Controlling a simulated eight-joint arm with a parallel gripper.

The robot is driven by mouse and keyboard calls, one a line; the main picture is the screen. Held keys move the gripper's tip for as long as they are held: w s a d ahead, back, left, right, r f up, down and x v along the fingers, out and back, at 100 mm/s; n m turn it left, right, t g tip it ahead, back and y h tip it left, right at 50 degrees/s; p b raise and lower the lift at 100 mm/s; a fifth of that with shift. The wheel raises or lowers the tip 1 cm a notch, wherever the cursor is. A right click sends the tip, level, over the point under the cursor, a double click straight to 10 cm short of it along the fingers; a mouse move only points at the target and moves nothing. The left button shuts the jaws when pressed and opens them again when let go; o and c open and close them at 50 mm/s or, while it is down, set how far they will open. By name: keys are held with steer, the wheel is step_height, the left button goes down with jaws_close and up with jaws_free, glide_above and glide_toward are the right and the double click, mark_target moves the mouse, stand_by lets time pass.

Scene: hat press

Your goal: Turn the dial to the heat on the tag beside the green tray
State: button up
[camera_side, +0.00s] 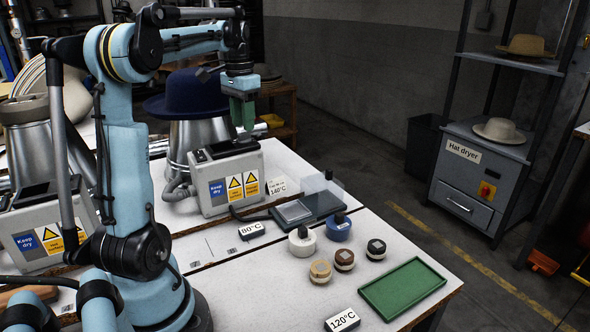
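The green tray (403,290) lies empty at the front right of the white table. A white tag reading 120°C (342,321) stands beside it, off its near left corner. Another tag reads 80°C (251,231) near the table's middle, and one reads 140°C (278,187) at the right of the grey control box (226,180). My gripper (243,125) points down just above the back right of that box. Its green fingers look close together, but whether they are open or shut is unclear. I cannot make out a dial; the area below the fingers is small and dark.
A blue hat (188,95) on a metal form stands close behind the box. Several round pots and blocks, including a blue pot (338,229), stand left of the tray. A dark device with a clear screen (310,204) sits right of the box. A second grey box (40,238) stands left.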

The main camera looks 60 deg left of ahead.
mark_target(244, 137)
steer(key=shift+f, duration=1.35)
jaws_close()
